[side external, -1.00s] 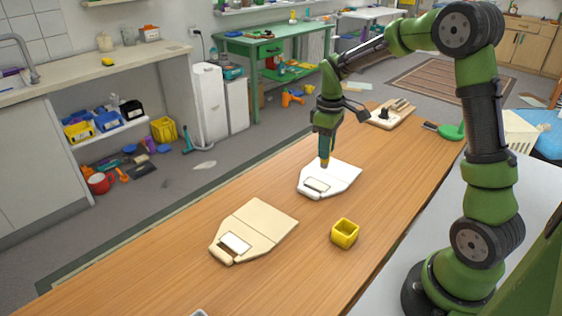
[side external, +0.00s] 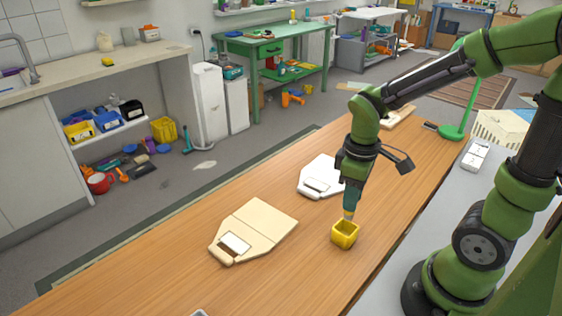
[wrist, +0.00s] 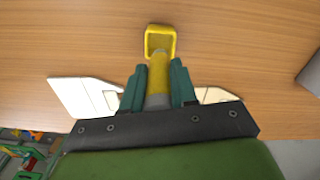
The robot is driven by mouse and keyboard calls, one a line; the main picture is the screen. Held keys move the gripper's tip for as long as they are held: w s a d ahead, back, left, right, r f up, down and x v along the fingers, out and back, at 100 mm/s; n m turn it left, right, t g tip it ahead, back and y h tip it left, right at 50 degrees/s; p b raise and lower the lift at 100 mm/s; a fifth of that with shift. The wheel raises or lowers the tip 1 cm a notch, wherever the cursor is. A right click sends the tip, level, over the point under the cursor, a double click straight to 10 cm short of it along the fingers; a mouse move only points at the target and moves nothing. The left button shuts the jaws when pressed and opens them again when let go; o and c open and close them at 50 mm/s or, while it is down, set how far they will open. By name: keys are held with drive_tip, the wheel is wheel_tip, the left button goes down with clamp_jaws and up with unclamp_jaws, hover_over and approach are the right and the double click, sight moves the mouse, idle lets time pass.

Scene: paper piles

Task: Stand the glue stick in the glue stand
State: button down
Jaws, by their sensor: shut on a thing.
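The yellow glue stand (side external: 344,238), a small open-topped square cup, stands upright on the wooden table. My gripper (side external: 350,200) is right above it, pointing down. It is shut on the glue stick (wrist: 158,80), which has a yellow body and a grey part near the jaws. The wrist view shows the stick between my two teal fingers (wrist: 158,88), its end overlapping the near rim of the stand (wrist: 148,42). In the side view the stick's lower end is at the stand's rim. I cannot tell whether it is inside the opening.
A beige board (side external: 265,220) with a white label lies to the left. A white board (side external: 315,175) with a label lies behind my gripper. A green lamp-like stand (side external: 452,132) is at the table's far right end.

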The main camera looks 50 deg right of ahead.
sight(348, 217)
drive_tip(key=shift+f, duration=3.45)
drive_tip(key=shift+f, duration=0.2)
drive_tip(key=c, duration=0.9)
unclamp_jaws()
drive_tip(key=shift+r, duration=0.15)
wheel_tip(348, 217, up, 12)
drive_tip(key=shift+f, duration=0.1)
drive_tip(key=a+r+m+t, duration=0.1)
drive_tip(key=r+m+t, duration=0.1)
drive_tip(key=a+r+m+t+y, duration=0.1)
drive_tip(key=a+r+m+t, duration=0.1)
drive_tip(key=r, duration=0.1)
drive_tip(key=s+a+r+m+t+y, duration=0.1)
drive_tip(key=r+m+t, duration=0.2)
drive_tip(key=shift+s+a, duration=0.1)
drive_tip(key=shift+a, duration=0.05)
